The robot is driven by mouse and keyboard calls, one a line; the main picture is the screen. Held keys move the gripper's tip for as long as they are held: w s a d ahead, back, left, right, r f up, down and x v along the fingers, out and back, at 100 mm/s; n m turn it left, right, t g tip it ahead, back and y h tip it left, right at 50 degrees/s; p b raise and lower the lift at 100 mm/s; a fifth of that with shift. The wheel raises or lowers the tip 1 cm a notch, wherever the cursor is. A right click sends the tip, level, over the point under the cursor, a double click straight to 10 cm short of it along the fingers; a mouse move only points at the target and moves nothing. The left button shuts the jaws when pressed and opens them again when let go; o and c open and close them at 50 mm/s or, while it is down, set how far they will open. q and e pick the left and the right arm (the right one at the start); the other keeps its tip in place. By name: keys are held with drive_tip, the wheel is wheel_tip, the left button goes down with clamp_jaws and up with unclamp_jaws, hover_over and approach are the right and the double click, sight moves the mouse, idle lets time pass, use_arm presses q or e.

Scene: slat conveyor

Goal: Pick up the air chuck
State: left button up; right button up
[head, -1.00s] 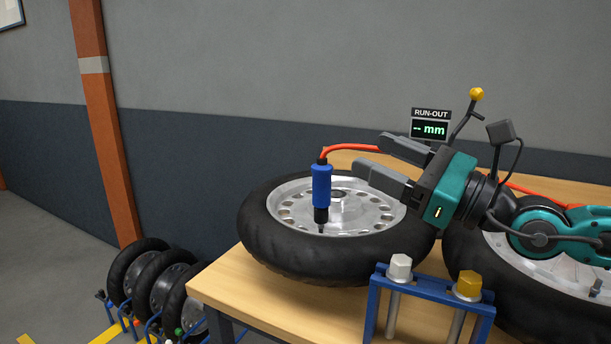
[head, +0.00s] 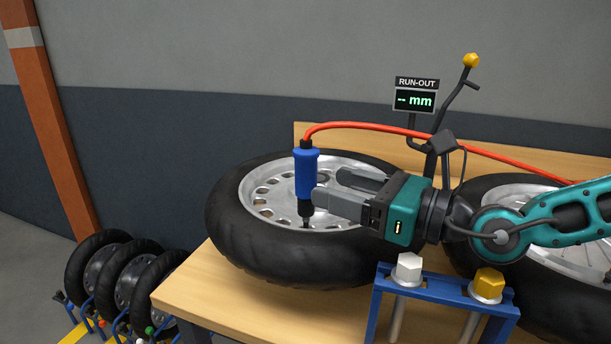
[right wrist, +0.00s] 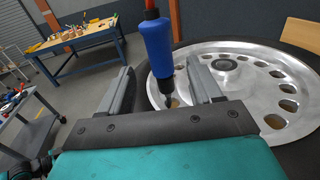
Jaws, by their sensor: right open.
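The blue air chuck (head: 306,174) with a black nozzle stands upright over the rim of the near wheel (head: 225,235), its red hose (head: 400,130) running from its top to the right. In the right wrist view the chuck (right wrist: 156,45) appears between my two finger lines, just beyond the tips. My right gripper (head: 328,192) is open, its fingers pointing left at the chuck's lower part. I cannot tell whether a finger touches it. My left gripper is not in view.
The wheel lies flat on a wooden bench (head: 200,290). A second wheel (head: 510,190) lies to its right. A blue stand (head: 440,292) with silver and yellow bolts is in front. A run-out display (head: 415,100) stands behind. Several tyres (head: 105,270) stand on the floor at left.

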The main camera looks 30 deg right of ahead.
sight(315, 177)
drive_tip(key=shift+x, duration=1.3)
drive_tip(key=shift+w+r+p, duration=0.25)
drive_tip(key=shift+w+p, duration=0.15)
drive_tip(key=shift+p, duration=0.5)
drive_tip(key=shift+w+a+p, duration=0.2)
drive_tip(key=shift+w+p, duration=0.25)
drive_tip(key=shift+p, duration=0.15)
drive_tip(key=shift+w+a+p, duration=0.4)
drive_tip(key=shift+a+p, duration=0.1)
drive_tip(key=shift+p, duration=0.15)
drive_tip(key=shift+w+r+p, duration=0.1)
drive_tip(key=shift+w+p, duration=0.3)
drive_tip(key=shift+w+a+p, duration=0.4)
drive_tip(key=shift+w+p, duration=0.05)
drive_tip(key=shift+w, duration=0.05)
drive_tip(key=shift+w+a+f, duration=0.1)
drive_tip(key=shift+w+f, duration=0.05)
drive_tip(key=shift+f, duration=0.15)
